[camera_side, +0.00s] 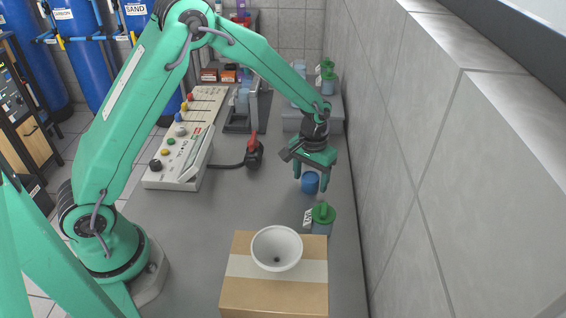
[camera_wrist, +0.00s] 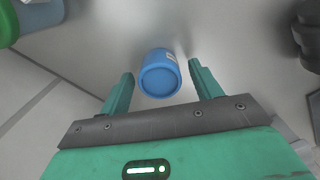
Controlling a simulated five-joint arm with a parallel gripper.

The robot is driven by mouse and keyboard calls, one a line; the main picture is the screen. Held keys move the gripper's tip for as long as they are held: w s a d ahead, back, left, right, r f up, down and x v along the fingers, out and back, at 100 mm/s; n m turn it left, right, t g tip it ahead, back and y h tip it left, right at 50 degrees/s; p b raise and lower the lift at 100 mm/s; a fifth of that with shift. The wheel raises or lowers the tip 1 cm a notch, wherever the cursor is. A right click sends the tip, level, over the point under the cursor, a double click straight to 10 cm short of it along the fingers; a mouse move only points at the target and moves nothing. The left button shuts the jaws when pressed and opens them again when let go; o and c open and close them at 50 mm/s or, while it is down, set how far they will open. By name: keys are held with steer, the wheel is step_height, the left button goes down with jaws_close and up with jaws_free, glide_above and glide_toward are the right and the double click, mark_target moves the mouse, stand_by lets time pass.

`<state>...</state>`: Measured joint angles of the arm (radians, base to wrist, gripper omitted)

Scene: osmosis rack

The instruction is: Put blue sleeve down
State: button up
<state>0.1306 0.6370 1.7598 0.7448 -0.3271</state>
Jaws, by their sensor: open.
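The blue sleeve (camera_side: 310,183) is a short blue cylinder on the grey bench, right of the middle in the side view. In the wrist view the blue sleeve (camera_wrist: 160,74) sits upright just beyond and between the fingertips, with a small white label on its side. My gripper (camera_side: 311,182) points down over it, fingers apart on either side. In the wrist view my gripper (camera_wrist: 160,80) has its two green fingers open, with visible gaps to the sleeve. Whether the sleeve's base touches the bench is hard to tell.
A green-capped bottle (camera_side: 321,218) stands close in front of the sleeve. A cardboard box (camera_side: 275,292) with a white funnel bowl (camera_side: 277,248) is at the front. A red-and-black handle (camera_side: 254,152) and control panel (camera_side: 180,158) lie left. A tiled wall (camera_side: 420,150) bounds the right.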

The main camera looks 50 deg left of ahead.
mark_target(309, 177)
step_height(309, 177, up, 11)
steer(key=shift+r, duration=0.15)
stand_by(0.4)
stand_by(0.5)
steer(key=s+a+r+t, duration=0.2)
steer(key=s+a+r, duration=0.1)
steer(key=s+r, duration=0.7)
steer(key=s+a+r+m+t, duration=0.1)
steer(key=s, duration=0.6)
steer(key=s+a+r+m+t, duration=0.1)
steer(key=s+a+t, duration=0.1)
steer(key=s, duration=0.6)
steer(key=shift+t, duration=0.3)
